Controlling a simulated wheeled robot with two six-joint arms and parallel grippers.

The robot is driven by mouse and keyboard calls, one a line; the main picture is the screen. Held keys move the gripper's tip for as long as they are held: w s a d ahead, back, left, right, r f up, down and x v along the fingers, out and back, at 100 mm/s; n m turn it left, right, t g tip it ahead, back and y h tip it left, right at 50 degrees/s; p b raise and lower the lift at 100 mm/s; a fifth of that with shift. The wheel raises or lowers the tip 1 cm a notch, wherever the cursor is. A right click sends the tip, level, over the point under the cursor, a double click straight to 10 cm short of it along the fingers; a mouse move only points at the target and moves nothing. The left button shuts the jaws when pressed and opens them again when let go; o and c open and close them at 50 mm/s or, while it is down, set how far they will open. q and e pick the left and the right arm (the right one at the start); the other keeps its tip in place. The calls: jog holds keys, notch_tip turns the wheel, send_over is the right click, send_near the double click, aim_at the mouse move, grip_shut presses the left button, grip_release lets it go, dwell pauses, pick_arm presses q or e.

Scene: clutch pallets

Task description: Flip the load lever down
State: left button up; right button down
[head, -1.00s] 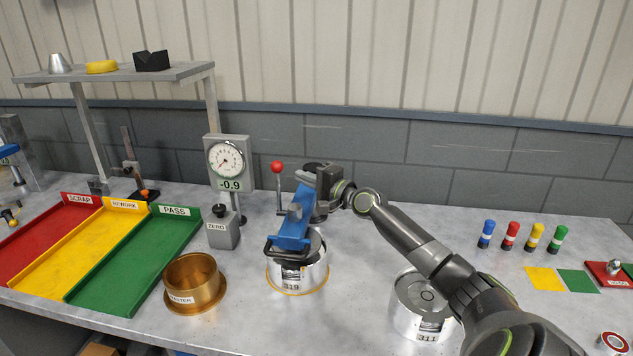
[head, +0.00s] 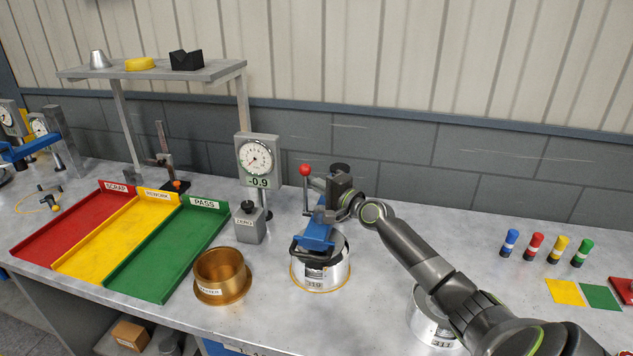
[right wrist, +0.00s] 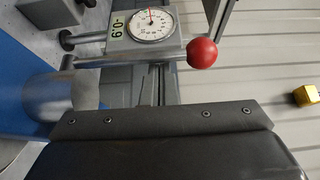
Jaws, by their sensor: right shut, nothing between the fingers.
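The load lever is a thin upright rod with a red ball knob (head: 305,170). It rises beside a blue fixture arm (head: 317,235) over a metal cylinder (head: 322,270) labelled 319. In the right wrist view the red knob (right wrist: 201,53) sits at the end of its rod, just beyond my finger edge. My right gripper (head: 335,190) is shut and empty, at the blue fixture, just right of the lever and below knob height. I cannot tell whether it touches the rod. My left gripper is not in view.
A dial gauge (head: 257,160) reading -0.9 stands left of the lever, with a ZERO block (head: 250,226) below it. A brass ring (head: 221,276) is nearer the front. Red, yellow and green trays (head: 150,265) lie left. Cylinder 311 (head: 430,325) is under my right arm.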

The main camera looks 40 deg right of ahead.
jog(key=shift+s+a+f+b, duration=0.1)
jog(key=shift+f+b, duration=0.05)
jog(key=shift+b, duration=0.3)
jog(key=shift+s+a+n, duration=0.1)
jog(key=shift+n, duration=0.2)
jog(key=shift+b, duration=0.35)
